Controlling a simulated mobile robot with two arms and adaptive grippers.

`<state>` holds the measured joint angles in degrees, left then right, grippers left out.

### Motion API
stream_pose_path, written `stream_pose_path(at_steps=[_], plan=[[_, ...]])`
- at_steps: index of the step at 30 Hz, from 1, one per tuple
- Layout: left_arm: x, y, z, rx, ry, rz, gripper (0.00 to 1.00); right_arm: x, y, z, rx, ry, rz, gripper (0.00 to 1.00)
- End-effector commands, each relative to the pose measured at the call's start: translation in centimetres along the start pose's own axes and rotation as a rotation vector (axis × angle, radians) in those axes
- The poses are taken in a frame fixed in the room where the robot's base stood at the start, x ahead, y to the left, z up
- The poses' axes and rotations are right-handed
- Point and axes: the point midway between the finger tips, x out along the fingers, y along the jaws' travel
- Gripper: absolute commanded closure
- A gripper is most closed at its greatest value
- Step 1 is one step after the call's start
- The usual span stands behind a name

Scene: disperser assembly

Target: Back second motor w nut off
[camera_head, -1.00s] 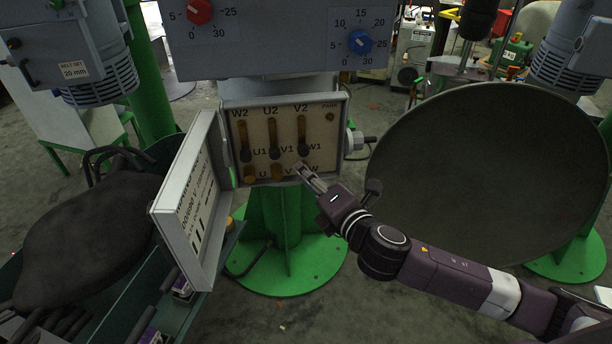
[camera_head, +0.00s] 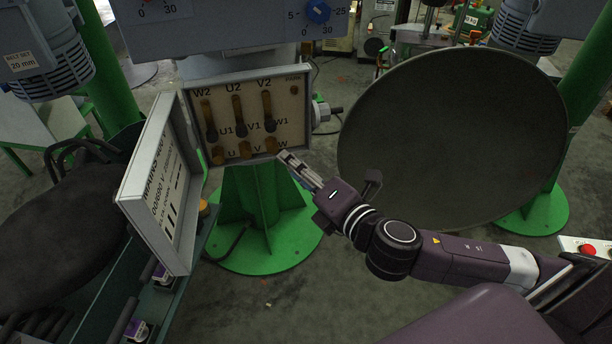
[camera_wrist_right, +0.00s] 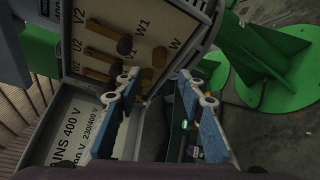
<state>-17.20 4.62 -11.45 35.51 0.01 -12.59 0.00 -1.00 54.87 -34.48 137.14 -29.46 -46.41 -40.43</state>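The open motor terminal box (camera_head: 191,126) has a panel with brass links and dark round nuts, labelled W2, U2, V2, U1, V1, W1, U, V and W. The brass W terminal (camera_head: 271,145) is at the panel's lower right; it also shows in the right wrist view (camera_wrist_right: 160,57). My right gripper (camera_head: 283,156) is just below and right of this terminal, outside the panel's lower right corner. In the right wrist view my right gripper (camera_wrist_right: 160,75) has its blue-padded fingers spread, with nothing seen held between them. My left gripper is out of view.
The box's hinged lid (camera_head: 158,185) stands open at the left. A green pedestal (camera_head: 254,215) is below the box. A large dark round dish (camera_head: 455,140) stands to the right. A green bin with small parts (camera_head: 190,275) is at lower left.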

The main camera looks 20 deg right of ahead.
Motion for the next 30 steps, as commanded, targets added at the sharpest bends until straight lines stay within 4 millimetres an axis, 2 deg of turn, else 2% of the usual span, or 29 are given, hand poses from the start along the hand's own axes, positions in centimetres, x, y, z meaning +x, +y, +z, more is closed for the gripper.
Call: stream_pose_path(at_steps=[3, 10, 28, 30], plan=[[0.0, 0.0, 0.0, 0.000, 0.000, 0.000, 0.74, -1.9, -0.1, -0.1, 0.000, 0.002, -0.004, 0.64], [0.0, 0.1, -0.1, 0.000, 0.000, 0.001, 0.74, -3.8, -0.1, 0.0, -0.001, 0.001, -0.002, 0.64], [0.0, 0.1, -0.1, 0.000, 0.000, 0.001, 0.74, -4.2, 0.0, 0.0, 0.000, 0.000, 0.000, 0.64], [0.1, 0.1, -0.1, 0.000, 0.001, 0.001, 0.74, -4.0, -0.5, 0.0, 0.006, -0.002, -0.007, 0.64]])
